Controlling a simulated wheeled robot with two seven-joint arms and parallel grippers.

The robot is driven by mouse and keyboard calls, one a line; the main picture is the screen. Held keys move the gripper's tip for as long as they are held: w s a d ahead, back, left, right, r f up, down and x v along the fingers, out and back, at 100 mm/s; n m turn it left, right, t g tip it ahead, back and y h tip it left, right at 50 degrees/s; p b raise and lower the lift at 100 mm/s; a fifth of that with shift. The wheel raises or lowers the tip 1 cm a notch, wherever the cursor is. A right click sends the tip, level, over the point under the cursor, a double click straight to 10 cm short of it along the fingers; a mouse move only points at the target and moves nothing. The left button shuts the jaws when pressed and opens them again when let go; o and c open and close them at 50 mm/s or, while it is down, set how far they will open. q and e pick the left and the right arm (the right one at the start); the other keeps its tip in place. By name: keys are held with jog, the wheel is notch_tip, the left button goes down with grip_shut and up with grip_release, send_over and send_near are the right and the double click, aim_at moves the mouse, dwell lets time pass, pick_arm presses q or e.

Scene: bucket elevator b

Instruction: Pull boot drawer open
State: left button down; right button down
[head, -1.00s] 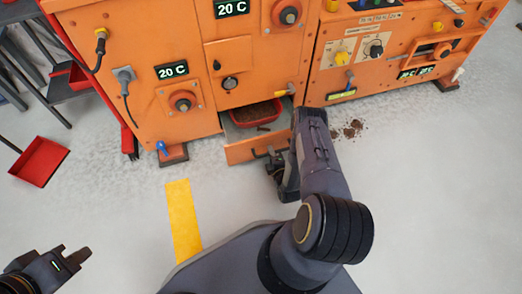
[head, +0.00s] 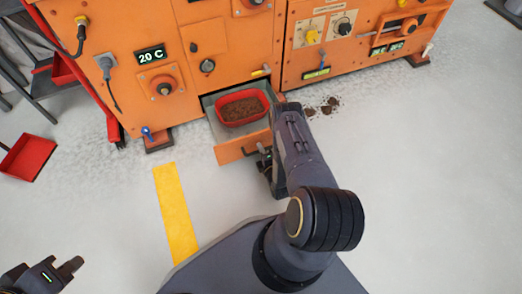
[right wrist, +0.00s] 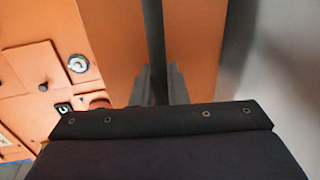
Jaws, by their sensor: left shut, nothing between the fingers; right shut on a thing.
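The boot drawer (head: 231,151) sticks out at the foot of the orange machine, with an orange front and grey inside. A red tray (head: 224,118) of brown crumbly material sits in it. My right gripper (head: 262,153) is at the drawer's front, shut on its handle; the arm hides part of the grip in the head view. In the right wrist view, a dark upright bar, the handle (right wrist: 155,45), runs between the fingers (right wrist: 160,85) before an orange panel. My left gripper (head: 60,268) is at the lower left, shut and empty, far from the drawer.
The orange machine (head: 200,85) fills the back. Brown spill (head: 325,106) lies on the floor right of the drawer. A red bin (head: 28,157) stands at the far left. A yellow floor strip (head: 175,210) lies in front. The floor around is otherwise clear.

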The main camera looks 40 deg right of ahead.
jog(key=shift+a, duration=0.1)
jog(key=c, duration=1.5)
grip_release()
jog(key=p+v, duration=0.3)
jog(key=v, duration=0.4)
jog(key=shift+s+r, duration=0.1)
jog(key=shift+s, duration=0.25)
